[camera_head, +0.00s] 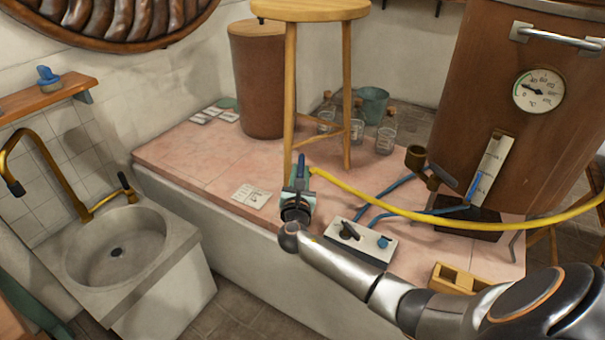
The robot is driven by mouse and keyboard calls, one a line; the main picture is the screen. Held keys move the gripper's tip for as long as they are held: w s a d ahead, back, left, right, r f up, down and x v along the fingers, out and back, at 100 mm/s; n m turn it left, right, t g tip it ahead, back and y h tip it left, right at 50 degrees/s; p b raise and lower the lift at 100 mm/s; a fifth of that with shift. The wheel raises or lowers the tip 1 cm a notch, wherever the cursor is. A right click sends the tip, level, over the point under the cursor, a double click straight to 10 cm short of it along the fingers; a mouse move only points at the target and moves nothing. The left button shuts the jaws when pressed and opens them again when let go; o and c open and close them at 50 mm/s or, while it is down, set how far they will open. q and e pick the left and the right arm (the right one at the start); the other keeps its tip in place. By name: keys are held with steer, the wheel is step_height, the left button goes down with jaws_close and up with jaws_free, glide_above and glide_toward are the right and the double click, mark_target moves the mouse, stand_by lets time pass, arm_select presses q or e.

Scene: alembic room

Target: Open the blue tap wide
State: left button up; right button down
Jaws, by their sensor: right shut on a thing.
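My right gripper (299,178) is left of the box and above the platform edge, apart from the knob. It appears shut on the end of a yellow hose (400,211); the contact is small and partly hidden. How far the knob is turned cannot be told. My left gripper is not in view.
A wooden stool (346,95) stands behind my right gripper. A copper vessel (480,90) with a dial stands at right, joined by blue tubes (394,188) to the box. A stone sink (85,265) is at left. Glass jars (386,138) stand at the back.

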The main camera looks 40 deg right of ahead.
arm_select(q)
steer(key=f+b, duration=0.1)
steer(key=b, duration=0.2)
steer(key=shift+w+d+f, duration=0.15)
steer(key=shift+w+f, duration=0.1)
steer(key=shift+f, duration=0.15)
arm_select(e)
steer(key=m+g+h, duration=0.2)
steer(key=g, duration=0.1)
steer(key=w+a+m+g+h, duration=0.1)
steer(key=m+h, duration=0.1)
steer(key=shift+f+g, duration=0.1)
steer(key=shift+g, duration=0.3)
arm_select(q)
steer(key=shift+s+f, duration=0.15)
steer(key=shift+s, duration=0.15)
arm_select(e)
steer(key=c, duration=0.8)
jaws_free()
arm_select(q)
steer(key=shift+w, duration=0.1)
arm_select(e)
steer(key=shift+o, duration=0.2)
steer(key=shift+a, duration=0.1)
